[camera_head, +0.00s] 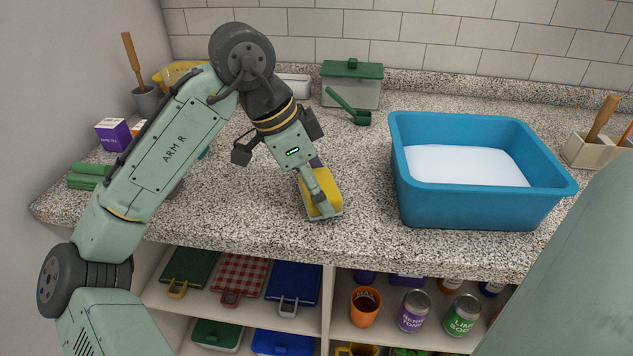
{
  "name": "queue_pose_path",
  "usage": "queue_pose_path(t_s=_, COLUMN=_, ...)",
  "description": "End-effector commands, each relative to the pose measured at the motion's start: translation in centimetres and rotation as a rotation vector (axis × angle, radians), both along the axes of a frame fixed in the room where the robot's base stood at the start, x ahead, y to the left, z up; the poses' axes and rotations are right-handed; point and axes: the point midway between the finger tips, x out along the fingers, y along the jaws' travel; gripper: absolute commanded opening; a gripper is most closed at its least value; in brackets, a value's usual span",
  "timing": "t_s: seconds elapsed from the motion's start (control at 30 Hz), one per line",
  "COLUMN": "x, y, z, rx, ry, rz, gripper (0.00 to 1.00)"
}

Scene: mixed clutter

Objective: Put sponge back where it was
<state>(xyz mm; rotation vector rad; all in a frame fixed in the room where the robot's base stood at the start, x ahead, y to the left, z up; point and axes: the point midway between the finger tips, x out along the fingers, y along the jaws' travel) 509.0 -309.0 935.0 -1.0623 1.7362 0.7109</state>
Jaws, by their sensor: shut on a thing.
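My gripper (318,193) reaches down from the left over the front part of the speckled counter. It is shut on a yellow sponge (328,192), which stands out on both sides of the near finger. A thin grey edge shows under the sponge, close to the counter top. I cannot tell whether the sponge touches the counter or what the grey edge belongs to. The far finger and part of the sponge are hidden.
A blue tub (484,208) with white contents stands to the right. Behind are a green-lidded box (350,92) and a green scoop (347,105). Green rolls (88,176) and a purple carton (113,135) stand left. Shelves below hold boards and cans (413,311).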

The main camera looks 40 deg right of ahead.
Motion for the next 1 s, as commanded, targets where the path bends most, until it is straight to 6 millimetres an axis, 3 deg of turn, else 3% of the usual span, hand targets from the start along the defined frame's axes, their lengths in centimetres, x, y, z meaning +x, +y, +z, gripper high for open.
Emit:
queue_pose_path(t_s=0.03, x=0.0, y=0.0, z=-0.2, rx=0.0, ry=0.001, rz=0.0, gripper=0.43)
queue_pose_path(t_s=0.07, x=0.0, y=0.0, z=-0.2, rx=0.0, ry=0.0, rz=0.0, gripper=0.75)
queue_pose_path(t_s=0.33, x=0.0, y=0.0, z=-0.1, rx=0.0, ry=0.0, rz=0.0, gripper=0.93)
queue_pose_path(t_s=0.73, x=0.0, y=0.0, z=0.3, rx=0.0, ry=-0.001, rz=0.0, gripper=0.94)
queue_pose_path(t_s=0.87, x=0.3, y=0.5, z=1.7, rx=-0.001, ry=0.0, rz=0.001, gripper=0.94)
queue_pose_path(t_s=1.0, x=0.8, y=1.4, z=4.4, rx=-0.002, ry=-0.002, rz=0.002, gripper=0.94)
